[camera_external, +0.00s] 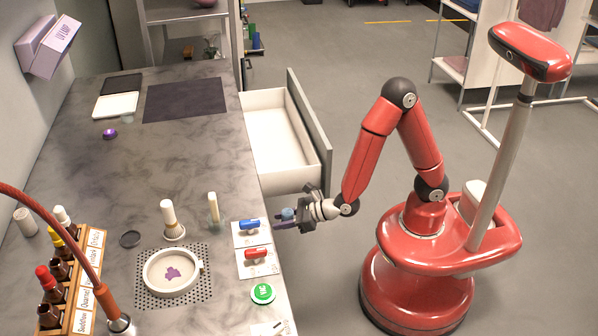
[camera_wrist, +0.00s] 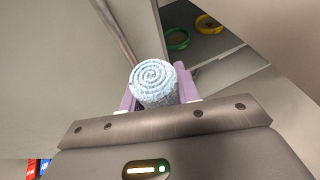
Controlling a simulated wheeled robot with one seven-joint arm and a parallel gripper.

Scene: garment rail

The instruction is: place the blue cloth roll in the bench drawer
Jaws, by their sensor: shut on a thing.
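The blue cloth roll (camera_wrist: 156,86) is pale blue with a spiral end. It stands between the purple fingers of my gripper (camera_wrist: 160,92) in the wrist view, and the jaws are shut on it. In the external view the roll (camera_external: 288,213) is a small blue shape at my gripper (camera_external: 290,221), just off the bench's right edge. The bench drawer (camera_external: 282,150) is pulled open, white inside, and looks empty. My gripper is on the near side of the drawer, apart from its interior. The lower part of the roll is hidden by the gripper body.
The drawer's grey front panel (camera_external: 309,133) stands up along its right side. The bench top (camera_external: 190,150) near the edge holds cards with a blue switch (camera_external: 250,225) and a red switch (camera_external: 256,254), and a green button (camera_external: 263,292). Floor right of the drawer is clear.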

